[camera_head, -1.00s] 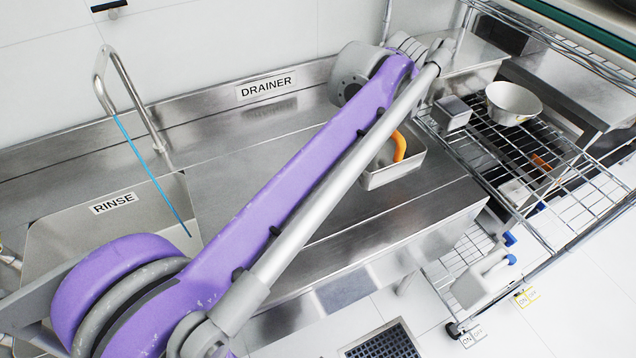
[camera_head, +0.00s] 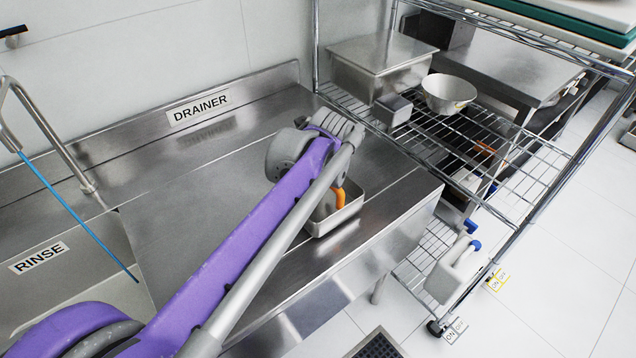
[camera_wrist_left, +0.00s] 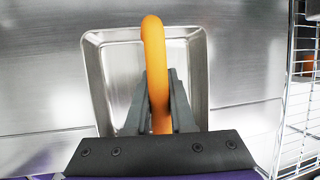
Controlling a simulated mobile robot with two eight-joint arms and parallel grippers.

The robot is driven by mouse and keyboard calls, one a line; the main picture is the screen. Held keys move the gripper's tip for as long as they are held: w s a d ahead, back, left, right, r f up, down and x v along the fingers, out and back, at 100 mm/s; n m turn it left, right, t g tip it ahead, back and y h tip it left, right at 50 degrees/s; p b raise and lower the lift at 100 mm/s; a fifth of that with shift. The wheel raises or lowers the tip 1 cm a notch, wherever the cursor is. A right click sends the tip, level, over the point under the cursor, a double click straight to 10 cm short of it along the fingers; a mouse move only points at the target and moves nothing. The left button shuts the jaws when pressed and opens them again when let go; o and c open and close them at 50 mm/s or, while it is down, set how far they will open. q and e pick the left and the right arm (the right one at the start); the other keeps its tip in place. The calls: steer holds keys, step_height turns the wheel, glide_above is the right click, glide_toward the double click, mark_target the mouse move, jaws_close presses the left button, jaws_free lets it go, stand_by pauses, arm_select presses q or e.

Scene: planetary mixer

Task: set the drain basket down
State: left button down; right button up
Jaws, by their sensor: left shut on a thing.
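The drain basket (camera_head: 336,216) is a rectangular steel tray with a raised orange handle (camera_head: 338,197). In the head view it is at the right part of the drainer board (camera_head: 200,205), near the front edge. I cannot tell whether its bottom touches the board. The left wrist view shows the basket (camera_wrist_left: 201,85) looking level, with its inside empty where visible. My left gripper (camera_wrist_left: 160,115) is shut on the orange handle (camera_wrist_left: 155,60), one dark finger on each side. In the head view my purple arm hides the fingers and part of the basket. My right gripper is not in view.
The rinse sink (camera_head: 60,285) and a tap with a blue hose (camera_head: 80,215) are at the left. A wire rack (camera_head: 450,130) with a white bowl (camera_head: 448,93) and a steel box (camera_head: 391,109) stands to the right. The board beside the basket is clear.

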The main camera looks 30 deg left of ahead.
arm_select(q)
steer(key=shift+f, duration=0.6)
steer(key=c, duration=0.8)
jaws_free()
steer(key=shift+o, duration=0.2)
steer(key=p+v, duration=0.2)
steer(key=v, duration=1)
steer(key=shift+d, duration=0.1)
